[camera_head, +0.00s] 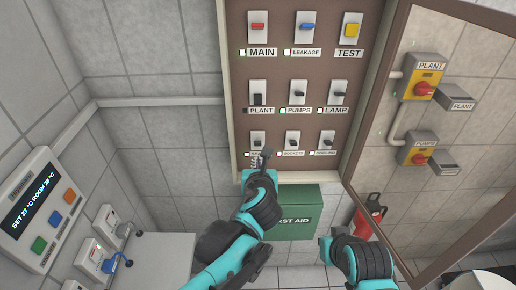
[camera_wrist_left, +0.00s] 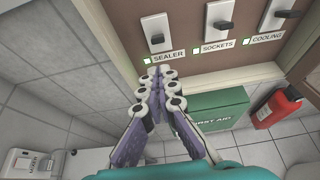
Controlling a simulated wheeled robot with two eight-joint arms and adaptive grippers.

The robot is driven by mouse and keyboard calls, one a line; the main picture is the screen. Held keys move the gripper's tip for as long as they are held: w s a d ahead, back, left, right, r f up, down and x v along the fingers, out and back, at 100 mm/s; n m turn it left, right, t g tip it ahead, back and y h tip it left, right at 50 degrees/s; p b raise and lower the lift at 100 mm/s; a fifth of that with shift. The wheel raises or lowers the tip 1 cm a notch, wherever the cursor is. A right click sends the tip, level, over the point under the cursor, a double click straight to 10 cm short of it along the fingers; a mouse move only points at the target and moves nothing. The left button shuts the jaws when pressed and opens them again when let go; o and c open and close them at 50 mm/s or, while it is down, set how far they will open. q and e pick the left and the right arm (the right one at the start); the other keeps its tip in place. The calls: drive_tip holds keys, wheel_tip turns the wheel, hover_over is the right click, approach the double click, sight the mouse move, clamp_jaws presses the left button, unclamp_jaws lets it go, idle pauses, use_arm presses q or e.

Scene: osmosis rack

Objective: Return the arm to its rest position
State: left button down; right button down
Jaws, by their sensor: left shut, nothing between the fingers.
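My left gripper (camera_head: 262,158) is raised in front of the lower left of the brown switch panel (camera_head: 275,75). Its fingers are together and empty. In the left wrist view the closed left fingertips (camera_wrist_left: 160,72) appear just below the SEALER switch (camera_wrist_left: 157,32), overlapping the edge of its label. I cannot tell whether they touch the panel. The SEALER switch (camera_head: 258,140) in the head view is right above the fingertips, its label partly hidden. My right arm shows at the bottom of the head view, but its gripper is not visible.
The panel door (camera_head: 375,95) stands open to the right. A green first aid box (camera_head: 300,205) is below the panel, with a red extinguisher (camera_head: 368,218) beside it. A wall control unit (camera_head: 42,210) and a pale worktop (camera_head: 155,262) are at left.

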use_arm(q)
drive_tip(key=s+a+f+n+g+y+b, duration=0.1)
drive_tip(key=s+a+f+n+g+b, duration=0.1)
drive_tip(key=s+a+f+n+b, duration=0.45)
drive_tip(key=s+a+f+n+g+y+b, duration=0.15)
drive_tip(key=a+f+n+b, duration=0.25)
drive_tip(key=a+f+n, duration=0.55)
drive_tip(key=s+a+f+n+g+h+b, duration=0.2)
drive_tip(key=s+f+n+b, duration=0.5)
drive_tip(key=n, duration=1.3)
drive_tip(key=s+f, duration=0.4)
drive_tip(key=shift+a+f, duration=0.25)
drive_tip(key=shift+f, duration=0.05)
drive_tip(key=shift+w+g+h, duration=0.1)
drive_tip(key=shift+g+h, duration=0.15)
idle(1.0)
